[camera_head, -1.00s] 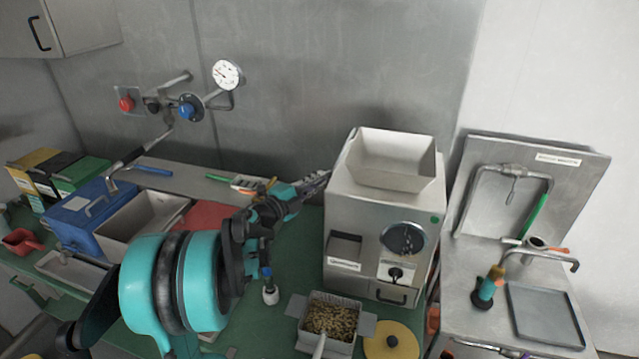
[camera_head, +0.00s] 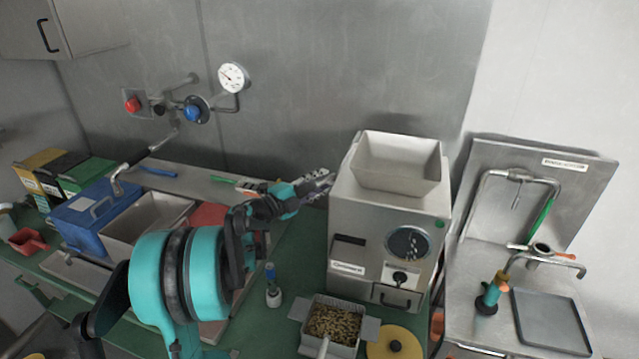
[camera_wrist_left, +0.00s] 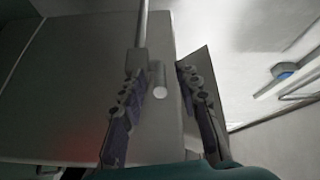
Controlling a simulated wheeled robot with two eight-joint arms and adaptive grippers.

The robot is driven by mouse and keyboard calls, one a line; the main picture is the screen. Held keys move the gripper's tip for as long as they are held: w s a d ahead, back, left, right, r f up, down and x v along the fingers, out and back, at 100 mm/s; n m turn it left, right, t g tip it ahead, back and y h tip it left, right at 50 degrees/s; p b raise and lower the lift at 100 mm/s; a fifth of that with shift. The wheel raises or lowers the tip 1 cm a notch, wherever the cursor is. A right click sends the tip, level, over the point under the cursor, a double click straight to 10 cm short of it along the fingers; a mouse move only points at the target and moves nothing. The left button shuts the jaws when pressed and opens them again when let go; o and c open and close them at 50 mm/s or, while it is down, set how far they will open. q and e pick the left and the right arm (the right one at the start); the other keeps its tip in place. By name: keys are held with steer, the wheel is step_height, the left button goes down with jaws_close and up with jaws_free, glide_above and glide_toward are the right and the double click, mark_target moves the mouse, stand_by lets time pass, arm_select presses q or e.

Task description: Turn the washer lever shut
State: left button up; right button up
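My left gripper (camera_head: 322,184) is beside the upper left side of the grey bean grinder (camera_head: 388,225). In the left wrist view the left gripper (camera_wrist_left: 163,108) has its two fingers apart. A grey rod with a short round peg (camera_wrist_left: 160,78) shows between or just beyond the fingers; contact cannot be told. The washer stand (camera_head: 482,160) is at the right, with a bent pipe, a green lever-like handle (camera_head: 543,215) and orange-tipped parts. Which part is the washer lever is not clear. The left gripper is well away from this stand. My right gripper is not in view.
A bean-filled metal container (camera_head: 334,322) and a yellow lid (camera_head: 395,343) sit before the grinder. Wall valves with a blue knob (camera_head: 193,114) and a gauge (camera_head: 233,77) are behind.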

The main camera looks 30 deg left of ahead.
arm_select(q)
steer(key=v, duration=1.2)
